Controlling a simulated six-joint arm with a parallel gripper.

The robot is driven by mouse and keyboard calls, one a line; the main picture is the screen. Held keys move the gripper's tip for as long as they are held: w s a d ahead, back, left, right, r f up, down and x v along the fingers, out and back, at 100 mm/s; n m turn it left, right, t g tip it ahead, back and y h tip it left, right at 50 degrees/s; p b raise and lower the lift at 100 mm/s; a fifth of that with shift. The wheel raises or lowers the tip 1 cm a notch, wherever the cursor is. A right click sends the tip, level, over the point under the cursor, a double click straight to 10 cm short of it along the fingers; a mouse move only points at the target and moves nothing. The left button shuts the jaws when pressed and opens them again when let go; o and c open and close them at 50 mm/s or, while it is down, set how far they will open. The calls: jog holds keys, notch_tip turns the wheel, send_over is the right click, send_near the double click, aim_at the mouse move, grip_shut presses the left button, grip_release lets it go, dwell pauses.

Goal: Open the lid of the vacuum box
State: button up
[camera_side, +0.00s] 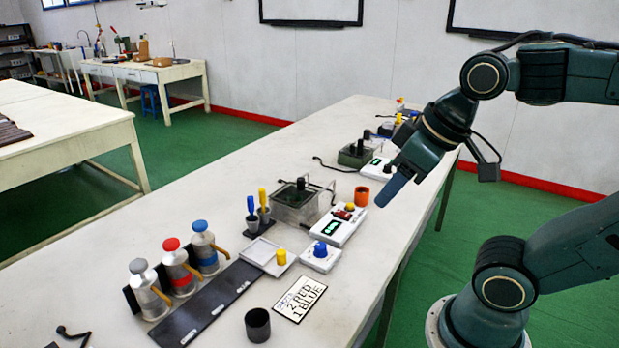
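A grey metal box (292,212) stands mid-table, with a dark lid (289,195) on top and a black knob (300,184) on the lid. The lid looks shut. I take this for the vacuum box. A similar dark green box (354,157) with a black knob stands farther back, so I cannot be sure which one is meant. My gripper (383,200) hangs at the right edge of the table, pointing down and left, apart from both boxes. Its blue fingers overlap in this view, so their opening is hidden. Nothing shows in it.
A white control unit (335,232) and a unit with a blue knob (320,256) stand right of the grey box. Several capped bottles (181,275), a white tray (262,252) and a black cup (257,324) are in front.

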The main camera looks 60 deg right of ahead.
jog(key=w+d+r+g, duration=0.1)
jog(key=w+d+r, duration=0.3)
jog(key=w, duration=0.5)
jog(key=n+g, duration=0.3)
jog(key=g, duration=0.1)
send_over(301, 179)
notch_tip(301, 179, down, 10)
jog(key=shift+w+f, duration=0.1)
notch_tip(301, 179, down, 14)
jog(key=shift+r, duration=0.1)
jog(key=shift+c, duration=0.4)
jog(key=shift+d, duration=0.1)
grip_shut()
